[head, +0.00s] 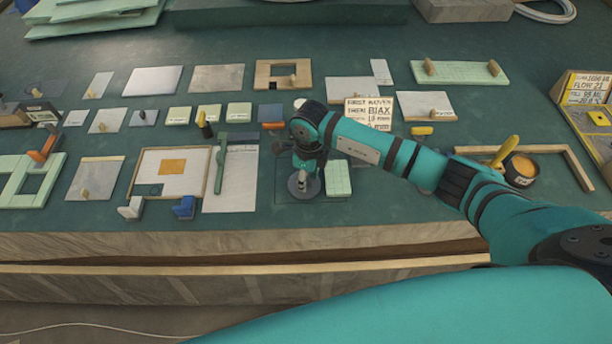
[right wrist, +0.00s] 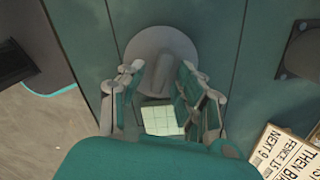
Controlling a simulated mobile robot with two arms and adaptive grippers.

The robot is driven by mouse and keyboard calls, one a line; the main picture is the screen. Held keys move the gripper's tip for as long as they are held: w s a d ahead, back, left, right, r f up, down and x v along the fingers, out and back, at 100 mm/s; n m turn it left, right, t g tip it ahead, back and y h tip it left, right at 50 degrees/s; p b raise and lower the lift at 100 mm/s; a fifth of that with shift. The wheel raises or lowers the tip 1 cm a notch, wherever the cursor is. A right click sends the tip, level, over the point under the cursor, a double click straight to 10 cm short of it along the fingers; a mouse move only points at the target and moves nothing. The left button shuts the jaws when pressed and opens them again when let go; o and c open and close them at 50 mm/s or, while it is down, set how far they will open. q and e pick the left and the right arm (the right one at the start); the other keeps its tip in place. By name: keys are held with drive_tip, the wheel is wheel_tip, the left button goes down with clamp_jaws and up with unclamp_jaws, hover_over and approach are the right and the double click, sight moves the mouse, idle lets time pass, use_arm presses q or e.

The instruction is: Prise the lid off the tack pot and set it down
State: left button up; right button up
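My right gripper (head: 305,182) points down over a grey round disc (head: 296,188) on the bench. In the right wrist view, the disc (right wrist: 148,42) has a stubby grey knob (right wrist: 172,74) standing between my fingers (right wrist: 162,72). The fingers are apart, and I cannot tell whether they press on the knob. A dark round pot (head: 521,170) with an orange top stands at the right, a yellow-handled tool beside it. It seems to be the tack pot. Another grey round piece (head: 428,178) is mostly hidden behind my right arm. Which round piece is the lid is unclear. My left gripper is not in view.
A pale green gridded block (head: 338,179) lies just right of the gripper. To the left are a white sheet (head: 232,183) with a green tool and a framed board (head: 170,172). Small panels fill the bench behind. The bench's front edge is close.

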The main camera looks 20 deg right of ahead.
drive_tip(key=shift+o, duration=0.2)
drive_tip(key=shift+r, duration=0.1)
wheel_tip(320, 180, up, 12)
drive_tip(key=shift+s+d, duration=0.15)
drive_tip(key=shift+d, duration=0.1)
idle(0.7)
